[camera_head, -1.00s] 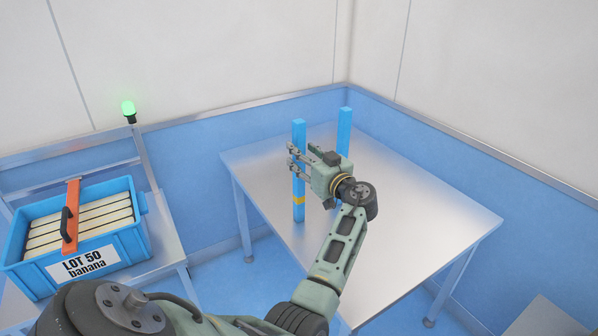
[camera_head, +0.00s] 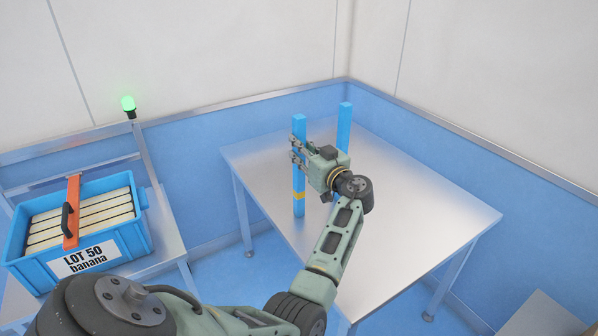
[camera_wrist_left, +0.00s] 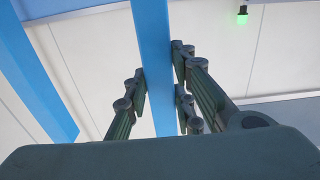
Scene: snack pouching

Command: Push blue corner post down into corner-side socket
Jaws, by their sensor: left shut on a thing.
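A blue post (camera_head: 299,180) stands upright at the near left edge of the steel table (camera_head: 420,210), with a yellow band low on it. My left gripper (camera_head: 298,152) is shut on this post in its upper part, above the band. In the left wrist view the held post (camera_wrist_left: 152,60) runs between the fingers. A second blue post (camera_head: 344,125) stands upright farther back, behind the gripper, its lower part hidden. It also shows at the left of the wrist view (camera_wrist_left: 35,75). I cannot make out any socket. My right gripper is not in view.
A blue crate (camera_head: 135,235) labelled "LOT 50 banana" with an orange handle bar (camera_head: 73,205) sits on a side stand at left. A green lamp (camera_head: 128,104) is behind it. Walls (camera_head: 430,130) meet behind the table. The table's right side is clear.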

